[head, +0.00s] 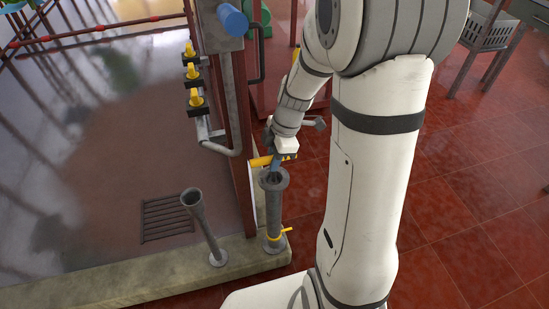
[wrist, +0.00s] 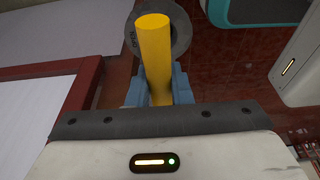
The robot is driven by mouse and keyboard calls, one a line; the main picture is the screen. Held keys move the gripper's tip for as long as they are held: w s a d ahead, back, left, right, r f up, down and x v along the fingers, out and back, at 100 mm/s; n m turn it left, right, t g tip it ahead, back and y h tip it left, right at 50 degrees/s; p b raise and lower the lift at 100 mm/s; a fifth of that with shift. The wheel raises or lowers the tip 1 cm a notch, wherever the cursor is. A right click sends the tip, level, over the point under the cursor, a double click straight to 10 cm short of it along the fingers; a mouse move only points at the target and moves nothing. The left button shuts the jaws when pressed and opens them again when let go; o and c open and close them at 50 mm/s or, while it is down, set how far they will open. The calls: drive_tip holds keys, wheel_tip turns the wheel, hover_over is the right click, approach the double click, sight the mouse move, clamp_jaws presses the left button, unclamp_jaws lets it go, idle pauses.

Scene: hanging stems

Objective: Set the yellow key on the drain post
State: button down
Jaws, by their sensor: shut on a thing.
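The yellow key (head: 260,161) shows as a yellow bar just above a grey flanged post (head: 274,215). In the wrist view the key (wrist: 154,50) is a yellow cylinder between my blue fingers. My gripper (head: 275,166) is shut on it, over the post's top. In the wrist view the post's grey ring (wrist: 133,36) lies behind the key, with lettering too small to read surely. I cannot tell whether the key touches the post. The post has a small yellow handle near its base. A second, narrower grey post (head: 204,228) leans to its left.
A dark red upright (head: 238,140) stands close left of my gripper. Several pipes and yellow-topped fittings (head: 195,98) are mounted beyond it. A concrete kerb (head: 160,278) runs along the front, beside a floor grate (head: 166,219).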

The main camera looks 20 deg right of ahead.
idle(0.4)
drive_tip(key=c, duration=0.8)
unclamp_jaws()
drive_tip(key=shift+c, duration=0.2)
drive_tip(key=shift+a+r+p+v, duration=0.1)
drive_tip(key=shift+a+p+v, duration=0.25)
drive_tip(key=shift+p+v, duration=0.75)
drive_tip(key=shift+a+r+p+v, duration=0.1)
drive_tip(key=shift+a+p+v, duration=0.35)
drive_tip(key=shift+v, duration=1.2)
drive_tip(key=shift+a+r+p+v, duration=0.1)
drive_tip(key=shift+a+p+v, duration=0.1)
drive_tip(key=shift+p+v, duration=1)
drive_tip(key=shift+r, duration=0.35)
drive_tip(key=s+r+m+t+h+p, duration=0.1)
drive_tip(key=s+r+m+p, duration=0.3)
drive_tip(key=r, duration=0.4)
drive_tip(key=s+r+m+h+p, duration=0.1)
drive_tip(key=s+r+m+p, duration=0.4)
drive_tip(key=r+m, duration=0.3)
drive_tip(key=s+r+m+t+p, duration=0.1)
drive_tip(key=s+r+m+p, duration=0.4)
drive_tip(key=r, duration=0.3)
drive_tip(key=shift+d+m+t+h+p, duration=0.3)
drive_tip(key=shift+m+h+p, duration=0.1)
drive_tip(key=shift+m, duration=0.1)
